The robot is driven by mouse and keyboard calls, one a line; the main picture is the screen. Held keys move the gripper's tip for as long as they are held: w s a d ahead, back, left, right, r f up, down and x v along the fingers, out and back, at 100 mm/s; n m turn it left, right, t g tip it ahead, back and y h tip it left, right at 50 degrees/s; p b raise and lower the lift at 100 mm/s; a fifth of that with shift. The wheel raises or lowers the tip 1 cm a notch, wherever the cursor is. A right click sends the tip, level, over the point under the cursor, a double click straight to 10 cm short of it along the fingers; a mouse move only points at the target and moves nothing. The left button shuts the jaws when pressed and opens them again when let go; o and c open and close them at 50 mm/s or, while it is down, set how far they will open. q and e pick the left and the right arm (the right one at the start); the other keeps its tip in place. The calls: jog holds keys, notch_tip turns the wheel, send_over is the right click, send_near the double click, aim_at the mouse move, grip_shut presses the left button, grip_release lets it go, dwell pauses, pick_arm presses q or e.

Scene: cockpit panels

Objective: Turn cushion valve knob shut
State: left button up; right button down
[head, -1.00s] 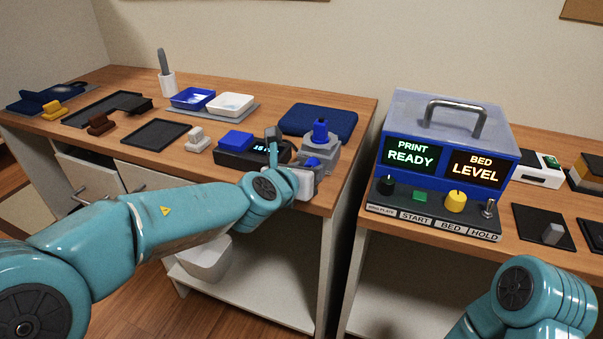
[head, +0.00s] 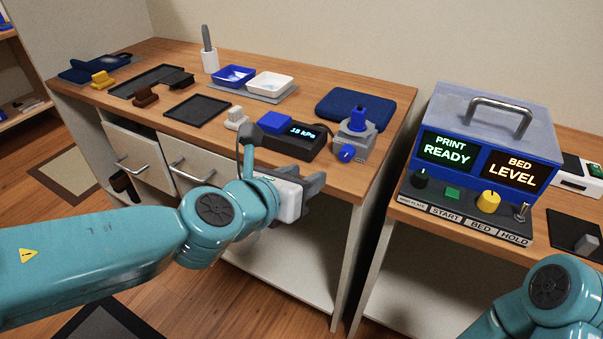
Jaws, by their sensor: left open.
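The blue valve knob (head: 346,153) sits on the front of a grey valve block (head: 357,136), near the front right of the left bench. A black gauge box (head: 305,137) beside the block reads about 18 kPa. My left gripper (head: 314,184) is open and empty, in front of the bench edge, below and left of the knob and apart from it. Only a link of my right arm shows at the lower right; its gripper is out of view.
Trays, a cup and small blocks stand further left on the bench. A gap separates this bench from the right one, which bears a blue printer panel (head: 488,146) with knobs and a switch. Drawers (head: 190,165) lie under the left bench.

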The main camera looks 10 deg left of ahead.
pick_arm(q)
jog(key=o, duration=0.3)
jog(key=shift+s+d+f, duration=0.1)
jog(key=shift+d, duration=0.1)
jog(key=s+d+f+n+g+h, duration=0.2)
jog(key=s+d+n+g+h, duration=0.3)
jog(key=s+d+n+h, duration=0.4)
jog(key=w+a+r+n+t+y+b, duration=0.1)
jog(key=w+a+n+t+y, duration=0.2)
jog(key=n, duration=0.6)
jog(key=w+a+r+n+t+y, duration=0.1)
jog(key=w+a+n+t, duration=0.15)
jog(key=n+t, duration=0.45)
jog(key=n+y+p, duration=0.2)
jog(key=n+y, duration=0.2)
jog(key=n, duration=0.3)
send_near(345, 156)
jog(key=shift+g, duration=0.3)
jog(key=x, duration=0.8)
jog(key=shift+w+r, duration=0.2)
